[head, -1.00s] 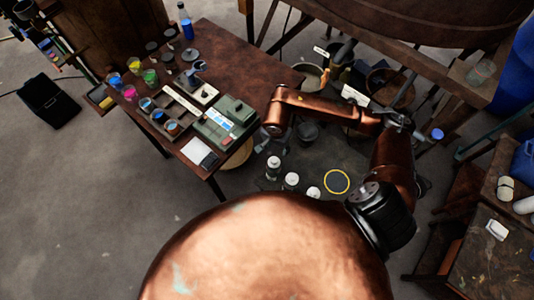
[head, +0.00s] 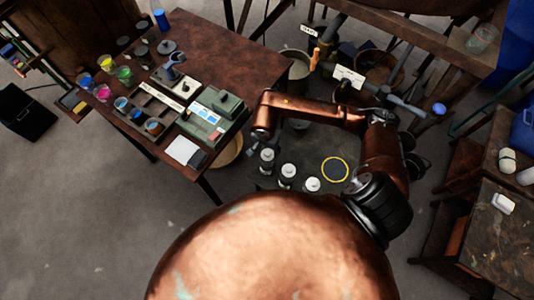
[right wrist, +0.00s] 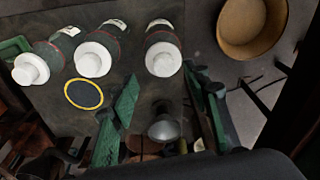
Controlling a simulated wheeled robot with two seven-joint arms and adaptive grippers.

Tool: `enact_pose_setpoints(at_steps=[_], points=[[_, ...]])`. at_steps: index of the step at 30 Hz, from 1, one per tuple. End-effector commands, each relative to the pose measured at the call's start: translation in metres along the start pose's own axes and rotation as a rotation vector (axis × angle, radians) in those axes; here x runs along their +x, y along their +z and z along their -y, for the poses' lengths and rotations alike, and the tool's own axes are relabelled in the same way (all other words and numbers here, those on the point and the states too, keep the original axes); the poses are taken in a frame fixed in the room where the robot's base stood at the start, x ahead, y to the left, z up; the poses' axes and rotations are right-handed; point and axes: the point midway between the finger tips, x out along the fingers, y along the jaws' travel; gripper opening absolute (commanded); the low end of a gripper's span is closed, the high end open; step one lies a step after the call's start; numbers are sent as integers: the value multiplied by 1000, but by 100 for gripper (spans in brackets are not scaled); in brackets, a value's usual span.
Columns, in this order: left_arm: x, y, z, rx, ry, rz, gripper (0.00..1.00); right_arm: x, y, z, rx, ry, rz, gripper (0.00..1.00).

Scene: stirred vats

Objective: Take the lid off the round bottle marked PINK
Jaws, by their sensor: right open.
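Three round bottles with white lids stand in a row on the dark surface beside the table: a left one (head: 266,158), a middle one (head: 287,172) and a right one (head: 312,184). In the right wrist view they show as a right (right wrist: 163,58), a middle (right wrist: 93,60) and a left one (right wrist: 30,66), all lidded. Their labels are too small to read, so I cannot tell which is PINK. My right gripper (right wrist: 165,98) is open, with green-padded fingers apart and clear of the lids. My left gripper is out of view.
A yellow ring (head: 335,169) marks the dark surface right of the bottles. A brown table (head: 235,55) with coloured cups and a green box (head: 212,115) stands left. A tan round bowl (right wrist: 252,25) lies near the bottles. A grey rounded object (right wrist: 164,124) shows between my fingers.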

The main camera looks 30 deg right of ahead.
Motion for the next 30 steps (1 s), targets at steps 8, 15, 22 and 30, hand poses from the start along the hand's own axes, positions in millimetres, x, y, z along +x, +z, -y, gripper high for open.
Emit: enact_pose_setpoints(at_steps=[8, 15, 22, 30], points=[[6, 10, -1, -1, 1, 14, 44, 40, -3, 5, 1, 2, 3, 44], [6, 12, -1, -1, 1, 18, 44, 46, -4, 5, 0, 0, 0, 44], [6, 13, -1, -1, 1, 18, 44, 45, -4, 5, 0, 0, 0, 34], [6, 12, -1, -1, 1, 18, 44, 45, -4, 5, 0, 0, 0, 15]])
